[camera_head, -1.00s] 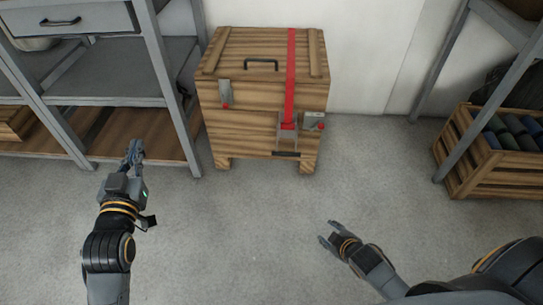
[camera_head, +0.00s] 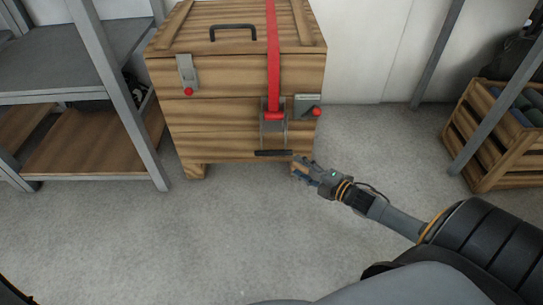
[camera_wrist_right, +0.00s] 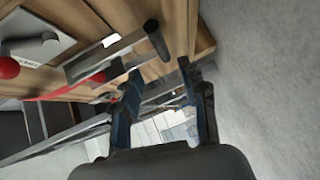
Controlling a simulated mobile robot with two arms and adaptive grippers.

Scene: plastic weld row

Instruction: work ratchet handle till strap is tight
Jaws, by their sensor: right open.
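A red strap (camera_head: 273,55) runs over the lid and down the front of a wooden crate (camera_head: 215,130). It enters a grey ratchet (camera_head: 273,122) on the front. The ratchet handle's black grip bar (camera_head: 273,153) is at its lower end; the handle hangs down along the crate front. My right gripper (camera_head: 301,168) is just right of and slightly below the bar. In the right wrist view my right gripper (camera_wrist_right: 162,72) is open, its fingers apart, with the dark bar (camera_wrist_right: 158,42) close ahead of the fingertips. I cannot tell whether they touch. My left gripper is out of view.
Latches with red knobs, one at left (camera_head: 186,73) and one at right (camera_head: 307,105), project from the crate front. A metal shelf (camera_head: 125,95) stands left. A slatted crate (camera_head: 490,150) stands right. The floor in front is clear.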

